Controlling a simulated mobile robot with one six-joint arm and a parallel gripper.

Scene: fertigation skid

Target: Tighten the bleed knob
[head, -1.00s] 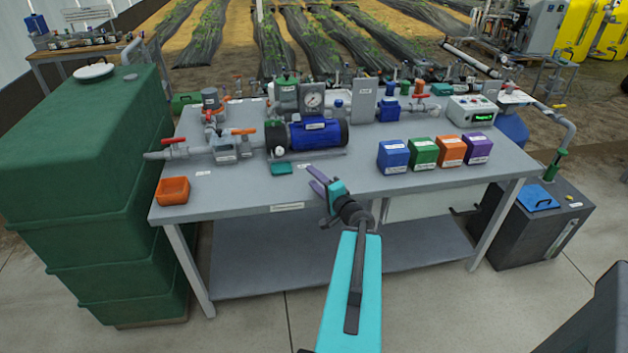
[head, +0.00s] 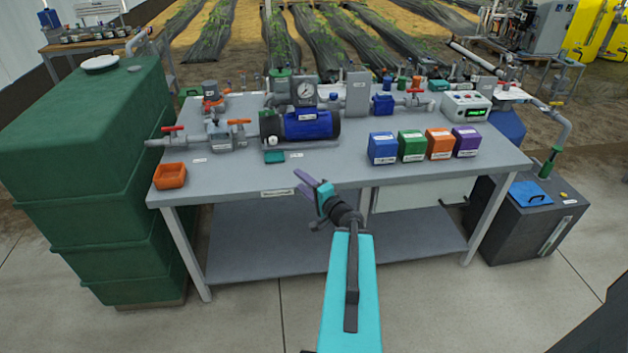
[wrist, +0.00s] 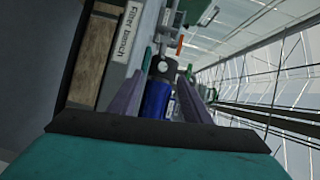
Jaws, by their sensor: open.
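The blue pump (head: 312,125) lies on the grey bench, with a dark left end. A small pale round part (head: 274,142) sits low on its left front; I cannot tell whether it is the bleed knob. My gripper (head: 304,185) is open and empty near the bench's front edge, apart from the pump. In the wrist view the purple fingers of my gripper (wrist: 165,82) stand apart. Between them, further off, show a blue body (wrist: 157,98) and a dark round part (wrist: 167,66) that I cannot identify for certain.
An orange bin (head: 170,176) stands at the front left of the bench (head: 230,178). Pipes with red- and orange-handled valves lie behind it. Blue, green, orange and purple boxes (head: 411,145) stand at the right. A green tank (head: 85,150) adjoins the left end. The front middle of the bench is mostly clear.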

